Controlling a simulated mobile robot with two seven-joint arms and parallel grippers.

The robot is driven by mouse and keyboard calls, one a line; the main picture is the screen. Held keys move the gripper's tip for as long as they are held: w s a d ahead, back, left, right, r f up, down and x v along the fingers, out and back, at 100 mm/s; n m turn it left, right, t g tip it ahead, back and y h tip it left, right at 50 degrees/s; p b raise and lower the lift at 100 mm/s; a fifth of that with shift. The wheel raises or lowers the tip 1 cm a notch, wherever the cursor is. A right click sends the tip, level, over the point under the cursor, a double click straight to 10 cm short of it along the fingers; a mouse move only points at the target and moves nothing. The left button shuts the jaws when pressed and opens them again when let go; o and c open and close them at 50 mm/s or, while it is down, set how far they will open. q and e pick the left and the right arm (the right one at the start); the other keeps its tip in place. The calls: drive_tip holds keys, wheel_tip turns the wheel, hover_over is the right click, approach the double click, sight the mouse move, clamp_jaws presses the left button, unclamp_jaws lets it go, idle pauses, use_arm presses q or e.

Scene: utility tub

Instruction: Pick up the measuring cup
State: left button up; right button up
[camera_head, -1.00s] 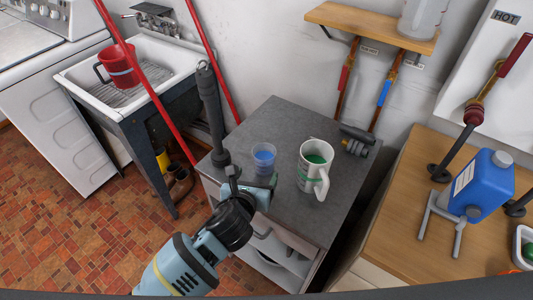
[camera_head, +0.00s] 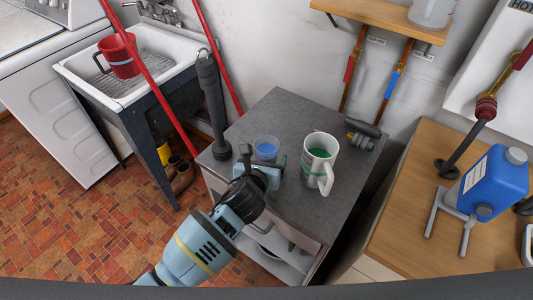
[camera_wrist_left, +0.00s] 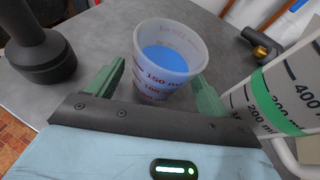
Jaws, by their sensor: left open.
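A small clear measuring cup (camera_head: 266,147) with blue contents stands upright on the grey cabinet top (camera_head: 285,112). In the left wrist view the cup (camera_wrist_left: 165,58) shows red ml marks. My left gripper (camera_head: 262,172) is open at the near side of the cup. In the wrist view its green fingers (camera_wrist_left: 158,88) stand to either side of the cup's lower part; I cannot tell whether they touch it.
A dark flashlight-like object (camera_head: 211,105) stands left of the cup. A dark fitting with brass (camera_head: 363,131) lies at the back right. A red jug (camera_head: 118,56) sits in the utility tub (camera_head: 88,93).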

use_arm(q)
drive_tip(key=shift+w+d+f, duration=0.15)
drive_tip(key=shift+w+f, duration=0.25)
drive_tip(key=shift+w, duration=0.1)
drive_tip(key=shift+w+d, duration=0.1)
drive_tip(key=shift+w, duration=0.25)
drive_tip(key=shift+c, duration=0.9)
drive_tip(key=c, duration=0.9)
drive_tip(key=shift+c, duration=0.2)
drive_tip(key=shift+r, duration=0.15)
